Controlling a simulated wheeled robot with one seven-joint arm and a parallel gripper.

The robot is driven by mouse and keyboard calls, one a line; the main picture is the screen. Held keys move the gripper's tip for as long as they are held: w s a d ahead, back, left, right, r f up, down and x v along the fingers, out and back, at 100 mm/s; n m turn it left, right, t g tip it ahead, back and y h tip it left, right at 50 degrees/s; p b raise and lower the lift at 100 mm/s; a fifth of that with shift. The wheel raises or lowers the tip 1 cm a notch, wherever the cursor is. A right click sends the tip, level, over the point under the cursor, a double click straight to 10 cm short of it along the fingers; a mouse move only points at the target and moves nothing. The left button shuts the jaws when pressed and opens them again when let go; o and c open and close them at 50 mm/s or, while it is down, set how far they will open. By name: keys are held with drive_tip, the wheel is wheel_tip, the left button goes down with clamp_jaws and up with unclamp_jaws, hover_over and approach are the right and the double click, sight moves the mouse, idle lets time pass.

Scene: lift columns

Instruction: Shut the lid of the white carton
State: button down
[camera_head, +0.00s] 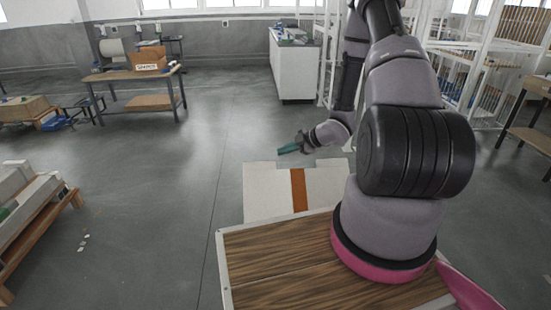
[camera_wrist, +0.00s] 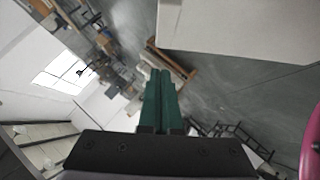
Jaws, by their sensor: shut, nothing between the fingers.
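The white carton (camera_head: 268,188) is in the head view's middle, just past the wood-patterned surface. It shows as a pale panel with an orange-brown stripe down it. I cannot tell how far its lid stands open; its lower part is hidden. My gripper (camera_head: 281,150) has green fingers, closed together and empty. In the head view they appear just above the panel's far edge, pointing left; I see no contact. The closed fingers show in the wrist view too (camera_wrist: 160,75). A large pale surface at that view's top right may be part of the carton.
A wood-patterned surface (camera_head: 275,265) with a pale rim fills the foreground. A workbench (camera_head: 130,76) with a cardboard box (camera_head: 150,58) stands back left. A white cabinet (camera_head: 296,72) stands behind. Pallet-like woodwork (camera_head: 30,220) is at left.

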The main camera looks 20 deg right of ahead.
sight(258, 163)
drive_tip(key=x, duration=0.9)
drive_tip(key=w+f, duration=0.2)
drive_tip(key=f, duration=0.1)
drive_tip(key=shift+w+f, duration=0.15)
drive_tip(key=shift+w, duration=0.15)
drive_tip(key=shift+w+f, duration=0.15)
drive_tip(key=w+f, duration=0.3)
drive_tip(key=f, duration=0.6)
drive_tip(key=w+d+f, duration=0.1)
drive_tip(key=w+f, duration=0.3)
drive_tip(key=f, duration=0.5)
drive_tip(key=w+d+f+g, duration=0.1)
drive_tip(key=w+f, duration=0.3)
drive_tip(key=f, duration=0.5)
drive_tip(key=shift+d+m, duration=0.25)
drive_tip(key=shift+m, duration=0.05)
drive_tip(key=shift+f, duration=0.15)
drive_tip(key=shift+w+a, duration=0.1)
